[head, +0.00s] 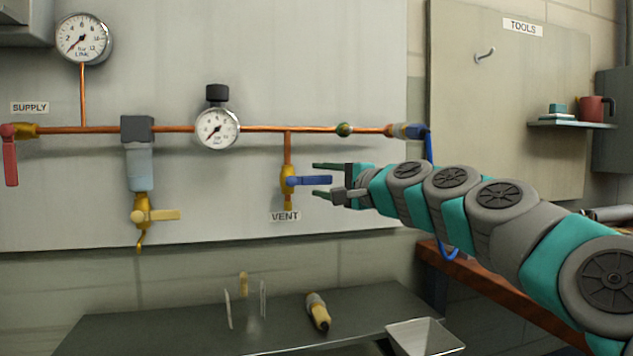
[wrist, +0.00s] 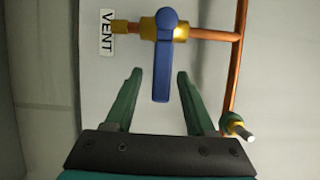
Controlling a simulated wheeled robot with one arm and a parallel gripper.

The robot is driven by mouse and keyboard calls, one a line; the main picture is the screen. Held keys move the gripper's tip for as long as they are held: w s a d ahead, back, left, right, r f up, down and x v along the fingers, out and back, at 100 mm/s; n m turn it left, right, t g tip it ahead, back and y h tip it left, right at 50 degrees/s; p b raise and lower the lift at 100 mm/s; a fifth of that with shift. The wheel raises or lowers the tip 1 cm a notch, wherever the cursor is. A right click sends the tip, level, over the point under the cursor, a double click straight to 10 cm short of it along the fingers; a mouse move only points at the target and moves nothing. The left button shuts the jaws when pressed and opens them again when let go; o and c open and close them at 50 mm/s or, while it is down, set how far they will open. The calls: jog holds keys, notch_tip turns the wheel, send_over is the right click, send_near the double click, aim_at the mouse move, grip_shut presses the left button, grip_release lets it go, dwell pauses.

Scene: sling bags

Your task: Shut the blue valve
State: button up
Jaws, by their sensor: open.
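The blue valve has a brass body (head: 287,180) on a short copper branch pipe above the VENT label (head: 285,216). Its blue handle (head: 312,181) points right, across the upright pipe. My gripper (head: 318,180) is open, its two fingers one above the other around the handle's right end in the head view. In the wrist view, the blue handle (wrist: 163,70) reaches down toward the gap between the open fingers (wrist: 158,75), and I see no contact. The VENT label also shows in the wrist view (wrist: 106,33).
A copper main pipe (head: 262,129) runs above with a gauge (head: 217,128). A red handle (head: 10,160) and a yellow handle (head: 163,215) sit to the left. A blue hose (head: 429,148) hangs behind my arm.

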aim_at(327, 181)
jog(key=shift+v, duration=2.7)
jog(key=s+a+f+n+g+h, duration=0.2)
jog(key=s+a+f+n+g, duration=0.15)
jog(key=s+f, duration=0.75)
jog(key=s+a+f+n+g+h, duration=0.25)
jog(key=s+f+n+g, duration=0.4)
jog(key=f, duration=0.85)
jog(key=s+d+f+g+h, duration=0.3)
jog(key=s+d+f, duration=0.5)
jog(key=s, duration=0.4)
jog(key=s+d+f+g+h, duration=0.2)
jog(key=s+d+f+h, duration=0.2)
jog(key=s+d+f, duration=0.4)
jog(key=s+f, duration=0.3)
jog(key=s, duration=0.2)
jog(key=shift+s+f+g, duration=0.2)
jog(key=shift+s+g, duration=0.05)
jog(key=shift+g, duration=0.15)
jog(key=shift+n, duration=0.3)
